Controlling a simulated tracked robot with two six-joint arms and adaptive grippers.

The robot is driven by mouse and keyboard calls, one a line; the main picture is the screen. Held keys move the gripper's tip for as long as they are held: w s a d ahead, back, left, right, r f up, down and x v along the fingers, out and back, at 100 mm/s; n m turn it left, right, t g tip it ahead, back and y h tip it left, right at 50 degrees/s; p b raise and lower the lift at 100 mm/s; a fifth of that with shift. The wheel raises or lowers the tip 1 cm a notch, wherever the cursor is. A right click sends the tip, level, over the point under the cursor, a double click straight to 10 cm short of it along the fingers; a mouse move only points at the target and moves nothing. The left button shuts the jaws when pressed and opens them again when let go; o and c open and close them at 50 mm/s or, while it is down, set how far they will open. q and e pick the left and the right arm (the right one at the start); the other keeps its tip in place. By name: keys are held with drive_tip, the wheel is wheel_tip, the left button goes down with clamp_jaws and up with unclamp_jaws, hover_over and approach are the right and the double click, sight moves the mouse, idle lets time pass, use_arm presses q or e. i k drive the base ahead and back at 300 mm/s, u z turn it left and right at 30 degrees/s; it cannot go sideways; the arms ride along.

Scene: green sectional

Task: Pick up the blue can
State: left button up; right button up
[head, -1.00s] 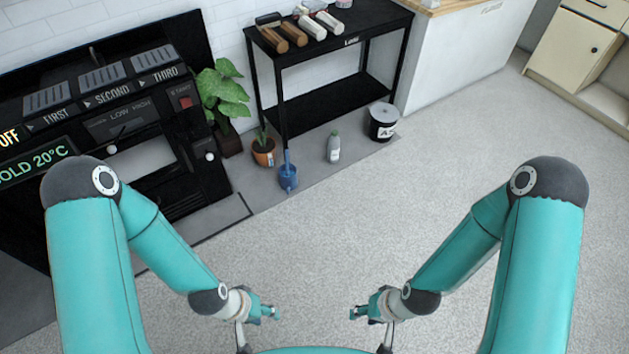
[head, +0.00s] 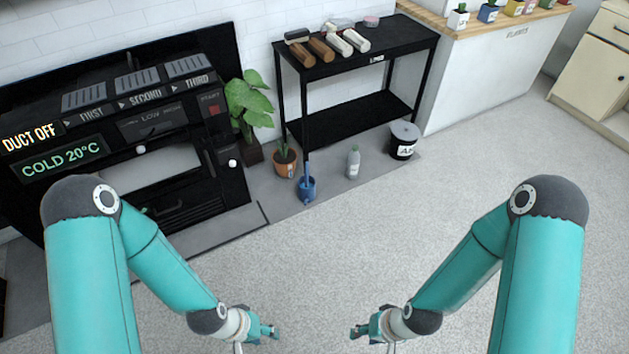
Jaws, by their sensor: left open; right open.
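A small blue can-like container (head: 306,190) stands on the grey floor strip in the head view, with a blue stick or handle rising from it. It is between a potted plant and a grey bottle. My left gripper (head: 272,332) is open and empty at the bottom of the view, well short of the blue container. My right gripper (head: 357,332) is open and empty at the bottom, facing the left one. Neither gripper touches anything.
A black shelf table (head: 365,48) stands behind, with rollers on top. A potted plant (head: 285,160), a grey bottle (head: 353,162) and a black bucket (head: 403,143) stand near it. A black machine (head: 120,130) is at left. The light floor (head: 400,220) ahead is clear.

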sight(307, 189)
drive_tip(key=u, duration=0.25)
drive_tip(key=i, duration=2.35)
drive_tip(key=u, duration=0.55)
